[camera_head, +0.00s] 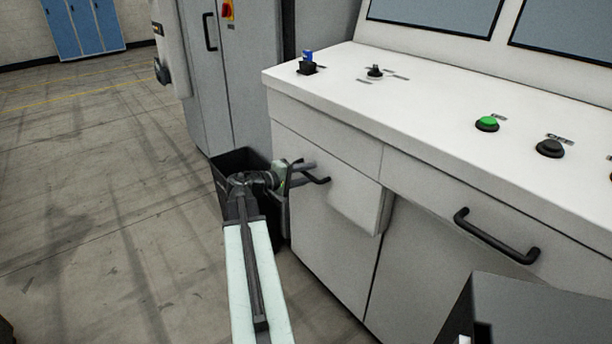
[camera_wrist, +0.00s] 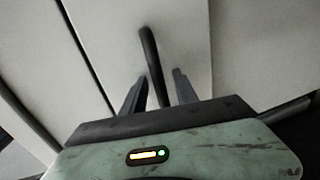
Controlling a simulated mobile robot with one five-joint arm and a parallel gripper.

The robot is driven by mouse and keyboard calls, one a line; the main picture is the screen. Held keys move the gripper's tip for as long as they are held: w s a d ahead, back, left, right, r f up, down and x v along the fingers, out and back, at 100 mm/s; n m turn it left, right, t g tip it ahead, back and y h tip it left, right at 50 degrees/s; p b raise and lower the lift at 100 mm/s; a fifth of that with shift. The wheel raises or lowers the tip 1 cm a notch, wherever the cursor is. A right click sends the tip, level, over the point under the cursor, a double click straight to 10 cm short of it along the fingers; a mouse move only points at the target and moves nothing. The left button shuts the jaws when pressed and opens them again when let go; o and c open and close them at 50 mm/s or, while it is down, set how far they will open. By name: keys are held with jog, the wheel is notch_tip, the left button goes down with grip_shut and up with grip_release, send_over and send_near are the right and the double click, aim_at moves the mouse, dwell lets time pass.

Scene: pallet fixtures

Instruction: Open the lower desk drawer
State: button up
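The grey-white desk (camera_head: 420,260) has a left drawer (camera_head: 352,190) whose front stands out from the desk body, so it looks partly open. Its black bar handle (camera_head: 318,180) also shows in the wrist view (camera_wrist: 152,62). My gripper (camera_head: 303,170) is at this handle. In the wrist view its two dark fingers (camera_wrist: 160,90) are apart, one on each side of the handle, with gaps visible. Contact cannot be told. A right drawer with a black handle (camera_head: 495,238) looks flush.
A dark bin (camera_head: 232,200) stands on the floor beside the desk's left end, close to my arm. A grey cabinet (camera_head: 235,75) is behind it. Buttons, including a green one (camera_head: 487,123), sit on the desk top.

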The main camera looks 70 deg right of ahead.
grip_shut()
dwell(1.3)
